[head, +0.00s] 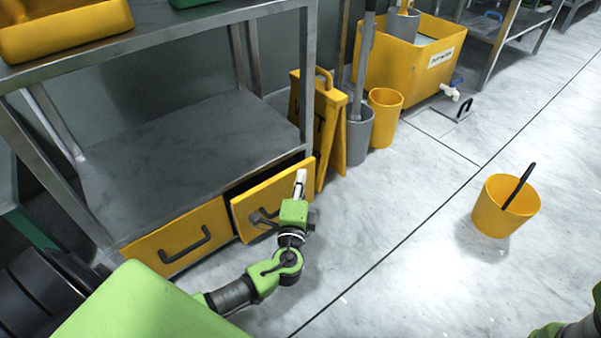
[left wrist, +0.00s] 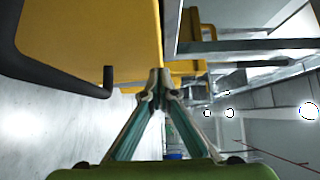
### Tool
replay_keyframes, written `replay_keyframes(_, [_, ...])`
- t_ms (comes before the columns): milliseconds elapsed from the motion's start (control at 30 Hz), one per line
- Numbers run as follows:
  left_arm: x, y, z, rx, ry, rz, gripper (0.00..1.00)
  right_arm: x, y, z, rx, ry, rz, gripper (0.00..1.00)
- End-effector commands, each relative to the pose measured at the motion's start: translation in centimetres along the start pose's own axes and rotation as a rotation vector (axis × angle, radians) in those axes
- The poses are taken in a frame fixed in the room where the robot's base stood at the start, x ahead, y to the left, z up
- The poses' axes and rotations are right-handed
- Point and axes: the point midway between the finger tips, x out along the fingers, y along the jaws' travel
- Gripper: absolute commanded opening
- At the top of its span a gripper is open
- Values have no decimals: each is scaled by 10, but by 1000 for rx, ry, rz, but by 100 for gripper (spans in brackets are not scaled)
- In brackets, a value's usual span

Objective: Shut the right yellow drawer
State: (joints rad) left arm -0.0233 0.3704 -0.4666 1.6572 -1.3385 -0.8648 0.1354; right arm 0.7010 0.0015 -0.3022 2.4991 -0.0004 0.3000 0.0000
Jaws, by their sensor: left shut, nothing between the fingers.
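The right yellow drawer (head: 280,192) stands partly open under the grey metal shelf, its front pulled out from the frame and a dark gap showing above it. Its dark handle is partly hidden behind my left gripper. My left gripper (head: 300,176) is shut and empty in front of the drawer's right end. In the left wrist view, the shut fingertips (left wrist: 160,78) are at the edge of a yellow drawer front (left wrist: 100,35) with a black handle (left wrist: 60,72). I cannot tell whether they touch it. My right gripper is out of view.
The left yellow drawer (head: 180,240) is shut beside it. A yellow folding sign (head: 331,130), a grey bin (head: 359,135) and a yellow bin (head: 385,117) stand right of the shelf. A yellow bucket (head: 490,215) stands on the otherwise clear floor at right.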

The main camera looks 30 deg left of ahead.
Motion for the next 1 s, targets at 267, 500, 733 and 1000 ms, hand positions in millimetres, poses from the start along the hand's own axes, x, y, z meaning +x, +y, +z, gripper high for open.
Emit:
replay_keyframes(267, [-2, 0, 0, 1, -1, 0, 0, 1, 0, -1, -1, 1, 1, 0])
replay_keyframes(500, [2, 1, 4, 2, -1, 0, 0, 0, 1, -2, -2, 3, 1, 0])
replay_keyframes(733, [16, 0, 19, 1, -2, -1, 0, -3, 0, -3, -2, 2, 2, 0])
replay_keyframes(1000, [16, 0, 18, 0, -1, 0, 0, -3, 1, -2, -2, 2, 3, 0])
